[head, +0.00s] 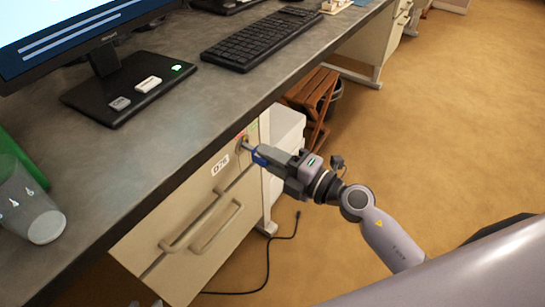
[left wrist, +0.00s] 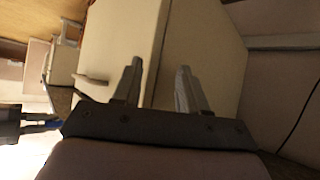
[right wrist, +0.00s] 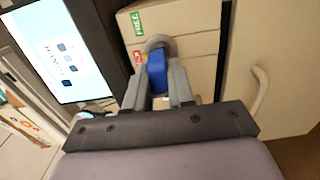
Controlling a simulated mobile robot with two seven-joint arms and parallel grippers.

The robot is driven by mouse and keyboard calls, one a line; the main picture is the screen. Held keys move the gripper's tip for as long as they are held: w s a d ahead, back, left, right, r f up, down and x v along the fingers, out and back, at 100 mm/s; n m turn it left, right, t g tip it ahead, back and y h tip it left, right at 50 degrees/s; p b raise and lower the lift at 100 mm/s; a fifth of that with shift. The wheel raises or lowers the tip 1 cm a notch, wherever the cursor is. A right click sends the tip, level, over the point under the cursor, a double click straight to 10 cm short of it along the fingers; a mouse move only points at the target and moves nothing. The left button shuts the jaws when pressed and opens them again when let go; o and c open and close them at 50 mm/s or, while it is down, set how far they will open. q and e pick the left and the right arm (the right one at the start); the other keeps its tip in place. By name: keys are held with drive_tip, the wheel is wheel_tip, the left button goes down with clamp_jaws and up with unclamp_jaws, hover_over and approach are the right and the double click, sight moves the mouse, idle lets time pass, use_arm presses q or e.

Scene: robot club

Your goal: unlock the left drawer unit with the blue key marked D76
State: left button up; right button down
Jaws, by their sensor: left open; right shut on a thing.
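The left drawer unit (head: 190,225) is cream, under the desk, with a white D76 label (head: 220,165). Its round grey lock (right wrist: 154,42) is at the top of the front, beside a green and a red sticker. My right gripper (head: 257,154) is shut on the blue key (right wrist: 157,74), whose head shows between the fingers. The key points at the lock and appears to meet it; how deep it sits is hidden. Any marking on the key is not readable. My left gripper (left wrist: 158,72) is open and empty, in the left wrist view only, in front of a cream cabinet.
The desk edge (head: 215,143) runs just above the lock. A keyboard (head: 262,38), a monitor stand (head: 125,88) and a clear cup (head: 30,205) stand on the desk. A wooden stool (head: 312,95) is behind the unit. A black cable (head: 268,265) lies on the open floor.

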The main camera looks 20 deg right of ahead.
drive_tip(key=shift+w+a, duration=0.1)
drive_tip(key=shift+w, duration=0.1)
idle(0.5)
drive_tip(key=shift+w+a+p, duration=0.3)
drive_tip(key=shift+p, duration=0.2)
idle(0.4)
idle(0.6)
drive_tip(key=shift+m+p, duration=0.3)
drive_tip(key=shift+p, duration=0.15)
drive_tip(key=shift+r+m+p, duration=0.1)
drive_tip(key=shift+m+p, duration=0.95)
drive_tip(key=shift+m, duration=0.45)
